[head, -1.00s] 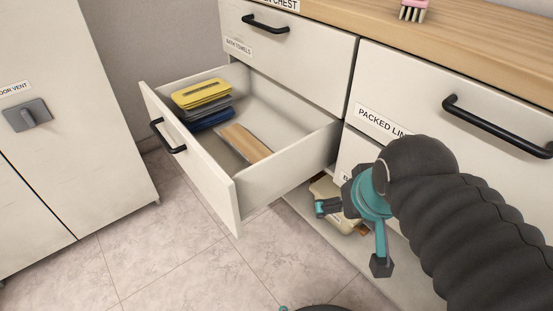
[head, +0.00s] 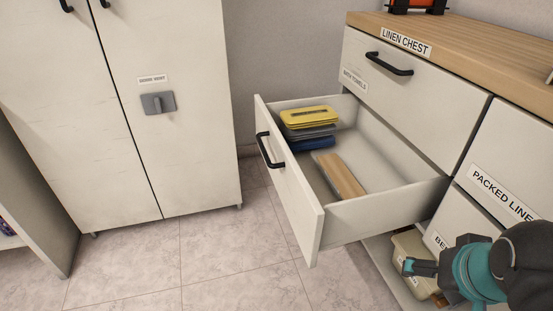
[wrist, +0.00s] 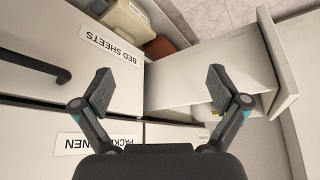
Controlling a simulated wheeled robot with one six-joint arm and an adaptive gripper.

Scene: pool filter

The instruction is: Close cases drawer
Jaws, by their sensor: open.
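An open drawer (head: 385,216) juts from the left column of the white linen chest, below a closed top drawer. It holds stacked flat yellow, grey and blue cases (head: 310,122) and a wooden-looking board (head: 340,176). Its front panel (head: 289,185) has a black bar handle (head: 270,150); I cannot read a label on it. In the wrist view the drawer's front panel (wrist: 276,62) is at the right. My gripper (wrist: 158,88) is open and empty, its right finger in front of the drawer in the picture. In the head view my gripper (head: 440,277) is at lower right, partly out of frame.
A closed white cabinet (head: 190,90) with a grey latch stands left of the drawer, with open floor (head: 225,260) between. Below the drawer, a beige container (head: 408,255) sits on a low shelf. Closed drawers labelled packed linen (head: 500,190) and bed sheets (wrist: 110,65) are near my gripper.

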